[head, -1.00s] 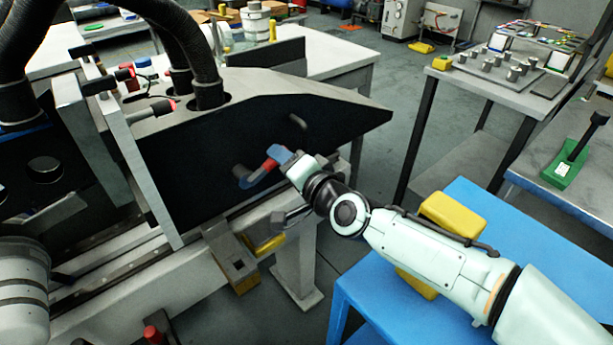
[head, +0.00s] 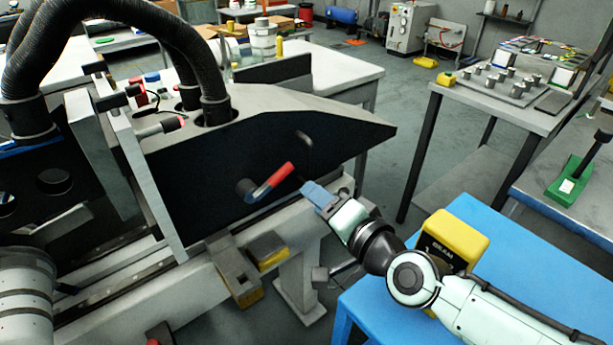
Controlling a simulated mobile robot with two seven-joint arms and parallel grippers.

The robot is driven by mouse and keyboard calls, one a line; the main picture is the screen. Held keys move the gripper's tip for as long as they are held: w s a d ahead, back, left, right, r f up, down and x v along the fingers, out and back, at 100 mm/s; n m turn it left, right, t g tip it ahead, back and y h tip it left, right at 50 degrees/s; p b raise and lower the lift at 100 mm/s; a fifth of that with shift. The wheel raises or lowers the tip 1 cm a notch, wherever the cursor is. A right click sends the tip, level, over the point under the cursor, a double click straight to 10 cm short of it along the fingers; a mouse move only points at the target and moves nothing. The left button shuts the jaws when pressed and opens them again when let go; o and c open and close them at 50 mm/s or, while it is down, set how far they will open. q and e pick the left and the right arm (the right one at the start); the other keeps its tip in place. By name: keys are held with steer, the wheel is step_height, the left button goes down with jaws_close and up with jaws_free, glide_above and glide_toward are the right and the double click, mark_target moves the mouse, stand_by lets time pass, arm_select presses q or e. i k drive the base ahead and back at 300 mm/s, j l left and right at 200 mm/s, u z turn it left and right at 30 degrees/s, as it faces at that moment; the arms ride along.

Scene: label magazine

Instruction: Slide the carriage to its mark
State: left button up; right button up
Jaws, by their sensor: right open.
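The carriage (head: 215,165) is a large body with dark sides and a grey sloping top, fed by ribbed black hoses (head: 90,20). It stands over pale rails (head: 110,265). A crank-like lever with a red grip (head: 272,180) sticks out of its near side, the grip pointing up and right. My right gripper (head: 308,188), with blue fingertips, is open and empty just right of the grip, apart from it. My left gripper is not in view. I cannot make out a mark for certain.
A grey block with yellow parts (head: 236,268) sits at the near rail below the lever. A blue table (head: 375,300) with a yellow box (head: 455,240) lies under my right arm. A grey table (head: 540,110) stands at the right. Open floor (head: 390,140) lies between.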

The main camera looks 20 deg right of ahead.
mark_target(183, 182)
steer(key=k+j, duration=0.25)
steer(key=k, duration=0.2)
steer(key=k+j, duration=0.25)
steer(key=k, duration=0.25)
